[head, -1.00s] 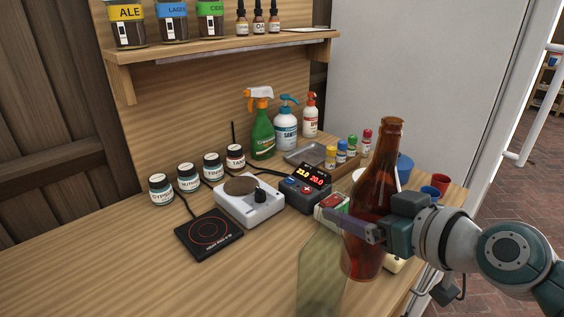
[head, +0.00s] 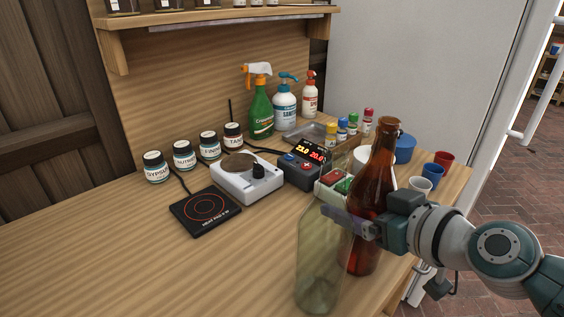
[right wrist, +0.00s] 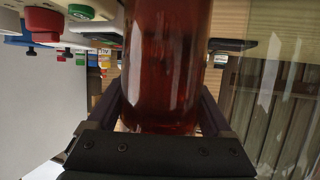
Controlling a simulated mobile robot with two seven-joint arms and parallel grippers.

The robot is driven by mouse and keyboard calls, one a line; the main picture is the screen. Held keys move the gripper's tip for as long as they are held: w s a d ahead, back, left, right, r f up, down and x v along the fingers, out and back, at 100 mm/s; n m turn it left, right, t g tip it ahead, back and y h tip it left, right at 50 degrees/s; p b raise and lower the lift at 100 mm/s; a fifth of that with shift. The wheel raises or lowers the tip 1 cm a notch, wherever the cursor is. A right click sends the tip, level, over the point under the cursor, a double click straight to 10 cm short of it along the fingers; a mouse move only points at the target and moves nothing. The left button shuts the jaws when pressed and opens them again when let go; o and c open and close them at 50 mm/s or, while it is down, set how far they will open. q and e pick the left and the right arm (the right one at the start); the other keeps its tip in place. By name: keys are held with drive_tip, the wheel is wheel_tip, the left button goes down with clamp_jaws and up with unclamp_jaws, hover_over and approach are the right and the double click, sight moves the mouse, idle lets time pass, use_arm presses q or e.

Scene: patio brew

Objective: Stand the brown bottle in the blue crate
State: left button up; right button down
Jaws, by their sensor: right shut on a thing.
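The brown bottle (head: 376,190) is upright in my right gripper (head: 352,222), over the right part of the wooden bench. The gripper is shut around its body. In the right wrist view the bottle (right wrist: 165,60) fills the middle between the two fingers (right wrist: 165,115). Whether its base touches the bench cannot be told. No blue crate can be made out. My left gripper is not in view.
Behind the brown bottle are a box with red and green items (head: 333,180), a blue container (head: 404,148) and small cups (head: 433,172). A scale (head: 247,180), a hot plate (head: 205,212) and a controller (head: 303,172) stand farther left. The bench's front left (head: 150,265) is clear.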

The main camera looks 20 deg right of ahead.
unclamp_jaws()
drive_tip(key=shift+r, duration=0.1)
drive_tip(key=shift+s+r+p, duration=0.15)
drive_tip(key=shift+p, duration=0.2)
drive_tip(key=p+v, duration=0.2)
drive_tip(key=v, duration=0.9)
drive_tip(key=s+a+f+n+g+y, duration=0.1)
drive_tip(key=s+a+n+g+y, duration=0.35)
drive_tip(key=a, duration=0.65)
drive_tip(key=s+d+m+g+h, duration=0.3)
drive_tip(key=s+m+g+h, duration=0.1)
drive_tip(key=s, duration=0.5)
drive_tip(key=shift+r+g+h, duration=0.3)
drive_tip(key=shift+g+h, duration=0.35)
drive_tip(key=shift+h, duration=0.4)
drive_tip(key=shift+s, duration=0.1)
